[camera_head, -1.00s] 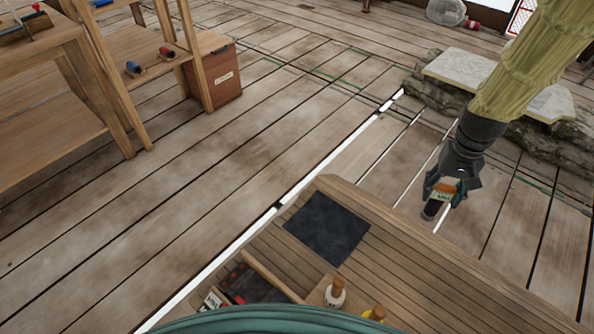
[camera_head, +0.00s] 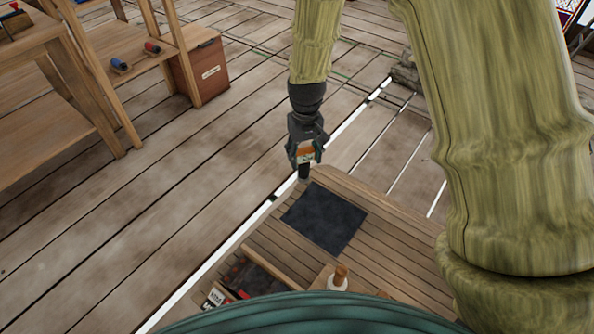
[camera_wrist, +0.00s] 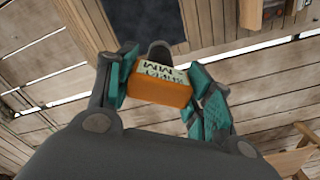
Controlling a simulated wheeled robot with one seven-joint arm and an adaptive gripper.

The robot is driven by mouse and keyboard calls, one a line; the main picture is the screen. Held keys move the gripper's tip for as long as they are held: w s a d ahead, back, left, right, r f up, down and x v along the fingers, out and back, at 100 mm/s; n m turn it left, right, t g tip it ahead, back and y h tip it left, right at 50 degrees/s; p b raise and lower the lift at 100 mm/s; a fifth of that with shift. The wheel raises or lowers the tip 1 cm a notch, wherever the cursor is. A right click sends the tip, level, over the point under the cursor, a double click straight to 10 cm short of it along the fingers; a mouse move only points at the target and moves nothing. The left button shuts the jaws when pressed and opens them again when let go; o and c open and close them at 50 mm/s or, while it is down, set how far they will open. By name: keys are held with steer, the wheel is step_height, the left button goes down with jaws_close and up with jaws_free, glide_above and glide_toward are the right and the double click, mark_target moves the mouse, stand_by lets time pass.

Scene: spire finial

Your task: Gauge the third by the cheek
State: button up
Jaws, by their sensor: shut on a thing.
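My gripper (camera_head: 304,157) is shut on an orange block with a cream, dark-lettered face (camera_wrist: 160,88); the lettering is too small to read surely. The block also shows in the head view (camera_head: 305,153). In the wrist view the teal fingers of my gripper (camera_wrist: 160,84) press it from both sides. A dark rounded piece (camera_wrist: 160,49) shows just beyond the block; I cannot tell if it belongs to the block or to my gripper. The gripper hangs near the far left corner of the slatted bench top, beside the dark square pad (camera_head: 325,217). I cannot tell which thing is the cheek.
The slatted bench top (camera_head: 392,262) holds a recessed tray (camera_head: 262,258) with red and dark items, and a white-bodied piece with a wooden top (camera_head: 338,279). A wooden shelf unit (camera_head: 55,125) and brown box (camera_head: 203,72) stand left. The plank floor between is open.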

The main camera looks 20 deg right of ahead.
step_height(320, 180, down, 16)
steer(key=w+d+n+b, duration=0.1)
steer(key=w+n+b, duration=0.1)
steer(key=shift+d, duration=0.15)
stand_by(0.5)
steer(key=shift+w+f+b, duration=0.1)
steer(key=shift+f+b, duration=0.45)
steer(key=shift+f, duration=1.1)
stand_by(0.3)
steer(key=shift+p, duration=0.3)
stand_by(2.1)
steer(key=shift+r, duration=0.1)
steer(key=shift+r+p, duration=2.05)
steer(key=shift+r, duration=0.35)
steer(key=shift+f, duration=0.2)
